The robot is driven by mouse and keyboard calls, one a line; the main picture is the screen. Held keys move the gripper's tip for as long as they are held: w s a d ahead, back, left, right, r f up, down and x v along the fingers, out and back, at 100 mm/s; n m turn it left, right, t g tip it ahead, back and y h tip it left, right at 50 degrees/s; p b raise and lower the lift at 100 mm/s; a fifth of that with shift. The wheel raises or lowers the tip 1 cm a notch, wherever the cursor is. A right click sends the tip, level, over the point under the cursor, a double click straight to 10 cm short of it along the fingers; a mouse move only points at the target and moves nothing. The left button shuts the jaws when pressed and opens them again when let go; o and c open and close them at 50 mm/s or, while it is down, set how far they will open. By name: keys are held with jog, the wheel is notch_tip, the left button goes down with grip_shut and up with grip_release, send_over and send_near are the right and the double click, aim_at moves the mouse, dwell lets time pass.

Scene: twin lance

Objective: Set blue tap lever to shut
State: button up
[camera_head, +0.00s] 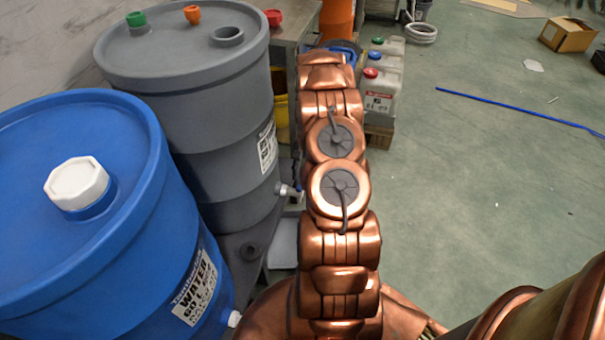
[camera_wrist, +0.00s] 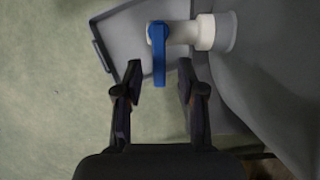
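The blue tap lever (camera_wrist: 158,55) shows in the wrist view, on a white tap (camera_wrist: 205,33) that comes out of a grey barrel (camera_wrist: 285,70). The lever's handle points down the picture, toward my gripper. My gripper (camera_wrist: 160,82) is open, with one finger on each side of the lever's lower end. A gap shows between the lever and each finger, and I see no contact. In the head view the tap (camera_head: 288,190) is partly visible at the side of the grey barrel (camera_head: 225,160), and my arm hides my gripper.
A grey tray (camera_wrist: 115,35) lies below the tap. A blue barrel (camera_head: 80,220) stands at the left. White canisters (camera_head: 380,85) stand beyond my arm. A blue rod (camera_head: 510,108) and a cardboard box (camera_head: 568,35) lie on the green floor, which is mostly clear at right.

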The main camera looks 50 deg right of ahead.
jog(key=shift+r, duration=0.1)
jog(key=v, duration=1.2)
